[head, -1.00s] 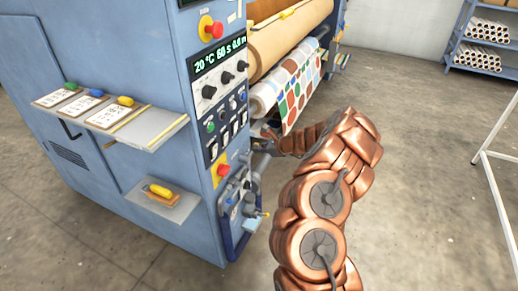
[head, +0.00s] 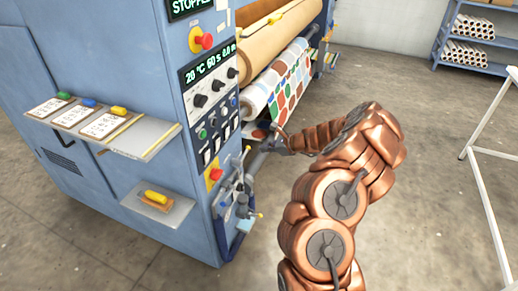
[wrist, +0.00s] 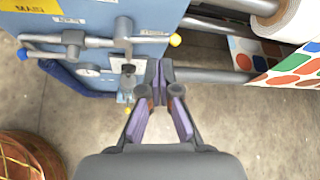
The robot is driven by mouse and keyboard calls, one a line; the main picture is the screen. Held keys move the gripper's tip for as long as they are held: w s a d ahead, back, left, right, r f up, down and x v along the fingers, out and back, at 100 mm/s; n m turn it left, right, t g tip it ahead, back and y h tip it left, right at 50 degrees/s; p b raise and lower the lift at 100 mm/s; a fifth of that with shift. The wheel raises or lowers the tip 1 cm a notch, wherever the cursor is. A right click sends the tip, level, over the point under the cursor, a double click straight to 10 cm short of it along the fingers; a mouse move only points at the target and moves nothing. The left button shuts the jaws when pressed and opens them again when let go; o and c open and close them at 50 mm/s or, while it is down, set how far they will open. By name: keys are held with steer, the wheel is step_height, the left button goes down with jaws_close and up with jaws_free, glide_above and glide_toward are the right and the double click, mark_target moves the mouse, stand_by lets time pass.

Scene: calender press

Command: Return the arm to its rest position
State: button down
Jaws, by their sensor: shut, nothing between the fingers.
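My copper-coloured arm reaches up from the lower right of the head view toward the calender press (head: 80,110). My gripper (head: 272,140) is at the arm's far end, small in the head view, in front of the press's side just below the patterned fabric roll (head: 285,80). In the wrist view my gripper (wrist: 158,68) is shut and empty, its dark fingertips together.
The control panel (head: 210,85) has red emergency buttons and a display reading 20 °C. Shelves on the press hold cards (head: 105,122) and a yellow-handled tool (head: 157,197). A white frame (head: 490,120) stands at the right; a rack (head: 475,65) holds rolls behind. Open floor lies between.

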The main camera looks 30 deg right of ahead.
steer(key=shift+v, duration=2.65)
steer(key=shift+w+d, duration=0.1)
steer(key=s+a+r+n+g+y, duration=0.15)
steer(key=a+r+n, duration=0.25)
steer(key=a, duration=0.4)
steer(key=s+a+r+n+g+y, duration=0.15)
steer(key=a+r+n, duration=0.25)
steer(key=a, duration=0.4)
steer(key=s+a+r+n+g+y, duration=0.15)
steer(key=a+r+n, duration=0.25)
steer(key=a, duration=0.5)
steer(key=s+a+r+n+g+h, duration=0.1)
steer(key=s+a+r+n+g, duration=0.1)
steer(key=s+a+n+g, duration=0.4)
steer(key=s+a+n+h, duration=0.4)
steer(key=s+n, duration=0.1)
steer(key=s, duration=1.2)
steer(key=s+d+n+g+h, duration=0.1)
steer(key=s+d+n+h, duration=0.15)
steer(key=s, duration=0.45)
steer(key=s+d+n+g+h, duration=0.2)
steer(key=s+d, duration=0.2)
steer(key=s, duration=0.4)
step_height(320, 180, up, 15)
steer(key=w+t+p, duration=0.1)
steer(key=p, duration=1.3)
steer(key=shift+w+a+f+p, duration=0.2)
steer(key=shift+w+p, duration=0.05)
steer(key=shift+p, duration=0.05)
steer(key=shift+t, duration=0.25)
